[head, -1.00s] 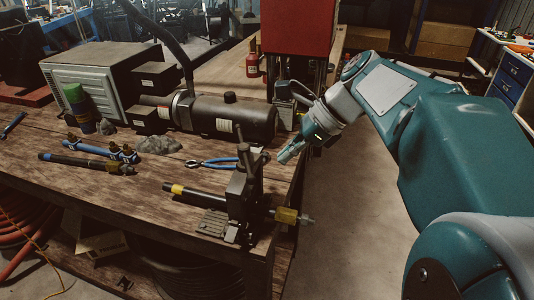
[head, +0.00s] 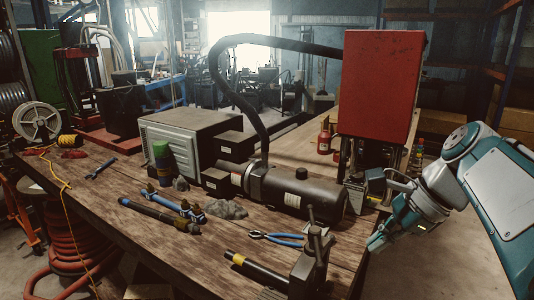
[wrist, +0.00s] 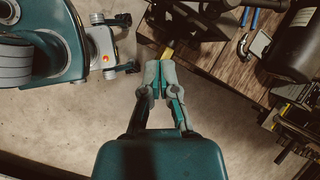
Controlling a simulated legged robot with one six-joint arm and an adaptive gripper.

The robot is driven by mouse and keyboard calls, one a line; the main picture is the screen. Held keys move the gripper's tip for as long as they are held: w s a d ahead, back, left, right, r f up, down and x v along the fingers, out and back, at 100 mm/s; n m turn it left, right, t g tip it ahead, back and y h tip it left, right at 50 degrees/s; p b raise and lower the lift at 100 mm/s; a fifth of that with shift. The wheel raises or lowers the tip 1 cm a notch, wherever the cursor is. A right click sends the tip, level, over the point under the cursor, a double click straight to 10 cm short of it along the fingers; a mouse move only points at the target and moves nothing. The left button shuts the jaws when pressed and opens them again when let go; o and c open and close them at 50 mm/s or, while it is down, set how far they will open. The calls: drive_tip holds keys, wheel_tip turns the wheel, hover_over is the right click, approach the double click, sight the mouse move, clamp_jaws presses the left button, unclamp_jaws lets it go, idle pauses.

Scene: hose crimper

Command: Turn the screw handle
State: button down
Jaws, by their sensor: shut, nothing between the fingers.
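The hose crimper (head: 311,266) is a dark metal clamp at the near right end of the wooden workbench, cut off by the lower picture edge. Its screw handle (head: 313,222) stands upright on top. A black hose (head: 255,270) with a yellow band lies at the clamp's left. My gripper (head: 372,246) is shut and empty, just right of the crimper and apart from the screw handle. In the wrist view, my gripper (wrist: 161,68) points toward the dark crimper (wrist: 185,20), with a yellow fitting (wrist: 168,50) close to the fingertips. The handle is hard to make out there.
Blue-handled pliers (head: 277,237) and hose pieces (head: 160,215) lie on the workbench (head: 195,262). Open floor lies right of the bench edge.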

drive_tip(key=s+a+f+n+t+h, duration=0.25)
drive_tip(key=s+f+n, duration=0.25)
drive_tip(key=f+n, duration=0.3)
drive_tip(key=s+a+f+n+t+h, duration=0.1)
drive_tip(key=s+a+f+n+h, duration=0.3)
drive_tip(key=n, duration=0.6)
drive_tip(key=w+d+r+m+g+y, duration=0.35)
drive_tip(key=w+d+r+m, duration=0.3)
drive_tip(key=m, duration=0.25)
drive_tip(key=w+d+r+m+g+y, duration=0.2)
drive_tip(key=w+d+r+m+y, duration=0.3)
drive_tip(key=w+r+m, duration=0.4)
drive_tip(key=s+a+r+x, duration=0.1)
drive_tip(key=x, duration=1.2)
drive_tip(key=shift+s+a+m, duration=0.35)
drive_tip(key=shift+a+m, duration=0.05)
drive_tip(key=shift+a, duration=0.15)
drive_tip(key=shift+t, duration=0.3)
